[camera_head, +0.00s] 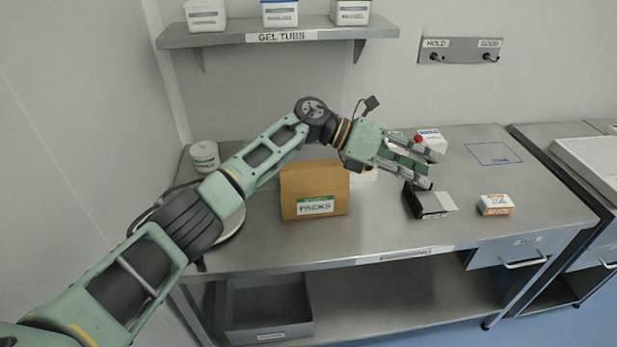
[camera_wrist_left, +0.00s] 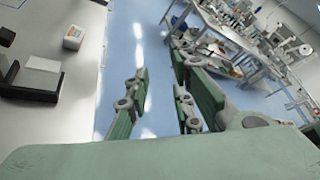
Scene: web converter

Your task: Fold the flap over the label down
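A brown cardboard box (camera_head: 300,207) stands on the steel bench, with a white and green label (camera_head: 315,205) reading PACKS on its front. A black item (camera_head: 412,200) with a pale flat piece (camera_head: 434,201) lies to its right; both also show at the left of the left wrist view (camera_wrist_left: 30,84). I cannot tell which part is the flap. My left gripper (camera_head: 431,170) is open and empty, pointing right in the air, right of the box and apart from it. Its two fingers (camera_wrist_left: 160,85) show spread in the left wrist view. My right gripper is not in view.
A small white and orange box (camera_head: 495,205) sits right of the black item. A white box (camera_head: 432,140) is behind my gripper. A white tub (camera_head: 205,157) and a partly hidden round plate (camera_head: 232,226) are at left. A marked square (camera_head: 493,153) at back right is empty.

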